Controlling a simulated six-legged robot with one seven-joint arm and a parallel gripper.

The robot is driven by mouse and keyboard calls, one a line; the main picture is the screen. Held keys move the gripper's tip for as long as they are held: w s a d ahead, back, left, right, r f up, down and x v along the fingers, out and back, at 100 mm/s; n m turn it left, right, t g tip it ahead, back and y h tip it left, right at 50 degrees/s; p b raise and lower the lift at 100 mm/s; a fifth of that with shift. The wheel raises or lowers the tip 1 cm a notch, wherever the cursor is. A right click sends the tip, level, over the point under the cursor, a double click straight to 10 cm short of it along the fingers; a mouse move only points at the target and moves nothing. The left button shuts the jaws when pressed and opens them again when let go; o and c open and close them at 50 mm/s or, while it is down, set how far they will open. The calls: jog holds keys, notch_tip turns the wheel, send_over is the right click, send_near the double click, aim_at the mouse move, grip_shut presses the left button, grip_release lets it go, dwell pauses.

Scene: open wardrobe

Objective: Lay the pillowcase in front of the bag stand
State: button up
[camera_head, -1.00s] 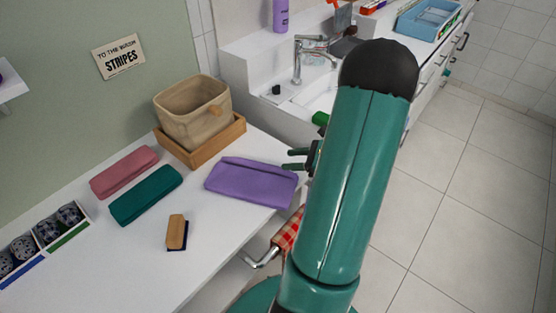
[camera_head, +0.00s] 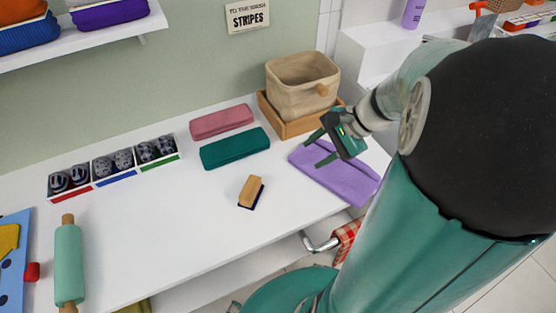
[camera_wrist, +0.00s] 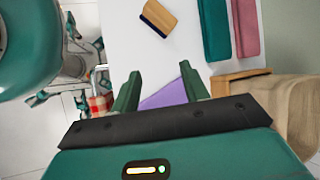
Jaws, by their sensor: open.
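A flat folded purple cloth (camera_head: 345,179), which I take to be the pillowcase, lies on the white counter near its right end. The bag stand seems to be the shallow wooden tray (camera_head: 273,116) holding a beige fabric bag (camera_head: 302,84), just behind the cloth. My gripper (camera_head: 318,149) is open and empty over the cloth's back left part. Whether it touches the cloth is unclear. In the wrist view part of the purple cloth (camera_wrist: 166,97) shows between the open fingers (camera_wrist: 161,72); the rest is hidden by my gripper.
Folded teal (camera_head: 235,148) and pink (camera_head: 222,120) cloths lie left of the stand. A wooden brush (camera_head: 251,191) lies in front of them. Boxes of rolled socks (camera_head: 122,161) and a rolling pin (camera_head: 69,262) are further left. The middle counter (camera_head: 180,220) is clear.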

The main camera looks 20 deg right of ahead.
jog(key=s+a+r+n+t+h, duration=0.1)
jog(key=s+a+r+n+h, duration=0.2)
jog(key=a+r+n, duration=0.2)
jog(key=s+a+r+n+h, duration=0.3)
jog(key=s+a+r+n, duration=0.1)
jog(key=a+n, duration=0.5)
jog(key=shift+r+n+t, duration=0.4)
jog(key=shift+r+n, duration=0.15)
jog(key=shift+n, duration=0.35)
